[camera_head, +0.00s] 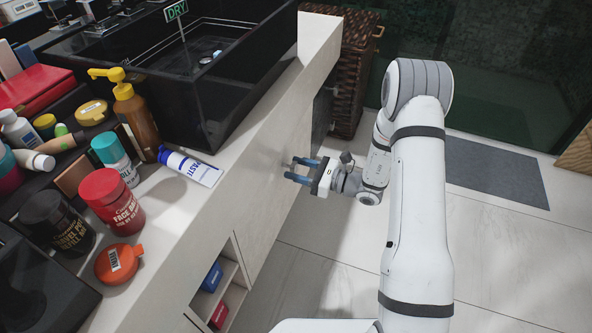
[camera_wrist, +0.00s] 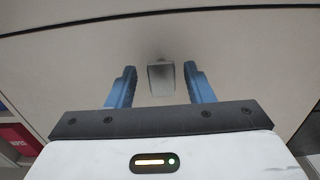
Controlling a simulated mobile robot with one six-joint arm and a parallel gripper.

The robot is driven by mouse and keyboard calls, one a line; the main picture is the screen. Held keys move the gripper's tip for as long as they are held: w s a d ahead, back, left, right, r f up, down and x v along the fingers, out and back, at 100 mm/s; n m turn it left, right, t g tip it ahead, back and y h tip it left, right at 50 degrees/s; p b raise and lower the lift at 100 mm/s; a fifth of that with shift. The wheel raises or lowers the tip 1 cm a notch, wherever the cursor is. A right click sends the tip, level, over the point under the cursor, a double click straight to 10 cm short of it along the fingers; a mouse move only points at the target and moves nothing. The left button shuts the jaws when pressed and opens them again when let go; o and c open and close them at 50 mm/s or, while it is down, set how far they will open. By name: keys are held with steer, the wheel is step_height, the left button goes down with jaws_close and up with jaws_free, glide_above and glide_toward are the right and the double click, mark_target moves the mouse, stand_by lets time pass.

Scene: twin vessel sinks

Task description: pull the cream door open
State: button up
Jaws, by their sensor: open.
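The cream door (camera_head: 270,203) is a flat panel in the front of the counter, and it looks closed. It fills most of the wrist view (camera_wrist: 60,70). A small grey metal handle (camera_wrist: 161,78) sticks out from the door between my fingers. My gripper (camera_head: 298,170) faces the door with its blue fingers open, one on each side of the handle (camera_wrist: 160,84). I see gaps between the handle and both fingers. In the head view the handle is small and partly hard to make out by the fingertips.
Open shelves with blue and red boxes (camera_head: 212,276) are left of the door. A black sink (camera_head: 205,85), bottles and a toothpaste tube (camera_head: 191,167) crowd the countertop above. A wicker basket (camera_head: 352,75) stands beyond. The tiled floor (camera_head: 310,240) before the door is clear.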

steer(key=shift+x, duration=0.8)
steer(key=shift+s, duration=0.1)
jaws_close()
